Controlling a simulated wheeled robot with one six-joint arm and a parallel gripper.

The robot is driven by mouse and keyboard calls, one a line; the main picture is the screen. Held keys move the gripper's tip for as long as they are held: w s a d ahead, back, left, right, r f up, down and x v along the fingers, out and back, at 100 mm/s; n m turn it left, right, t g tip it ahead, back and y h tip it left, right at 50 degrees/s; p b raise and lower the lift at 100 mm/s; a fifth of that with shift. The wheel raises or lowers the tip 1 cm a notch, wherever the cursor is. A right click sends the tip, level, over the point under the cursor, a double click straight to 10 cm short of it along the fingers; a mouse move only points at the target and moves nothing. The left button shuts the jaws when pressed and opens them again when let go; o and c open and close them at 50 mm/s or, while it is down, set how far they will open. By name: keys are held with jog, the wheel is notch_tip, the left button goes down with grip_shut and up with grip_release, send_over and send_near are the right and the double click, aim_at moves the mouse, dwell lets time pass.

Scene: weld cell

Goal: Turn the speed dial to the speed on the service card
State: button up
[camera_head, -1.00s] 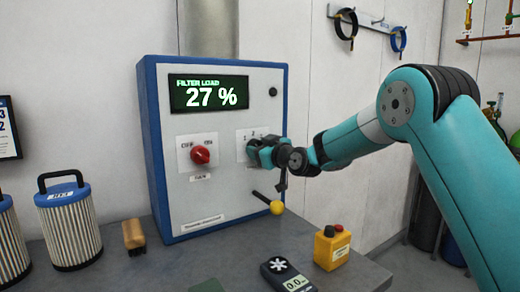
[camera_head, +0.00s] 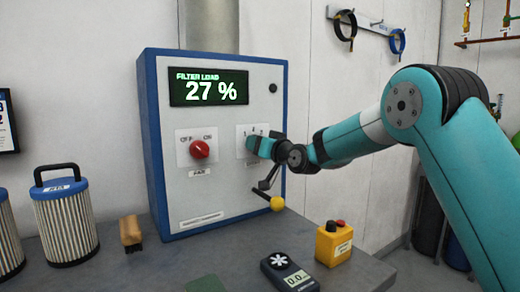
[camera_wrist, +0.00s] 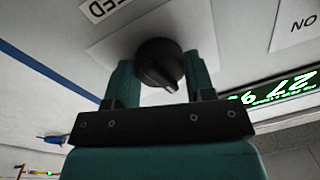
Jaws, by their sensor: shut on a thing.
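The speed dial (camera_wrist: 160,63) is a round black knob on a pale plate, seen up close in the wrist view. Its pointed ridge faces the bottom of that view, slightly to the right. A label ending in "EED" (camera_wrist: 103,8) is beside it. My gripper (camera_head: 253,147) is at the dial plate (camera_head: 242,133) on the cabinet front, its teal fingers on either side of the knob and shut on it. In the head view the gripper hides the knob; small numerals show above it. I cannot make out a service card.
The cabinet (camera_head: 227,192) has a red switch (camera_head: 199,149), a display (camera_head: 208,87) reading filter load 27 %, and a yellow-ended lever (camera_head: 277,203) below my gripper.

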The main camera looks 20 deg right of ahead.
jog(key=shift+m, duration=1)
jog(key=o, duration=0.9)
jog(key=b+v, duration=0.5)
jog(key=v, duration=1.2)
jog(key=shift+s+f, duration=0.1)
jog(key=shift+s, duration=0.15)
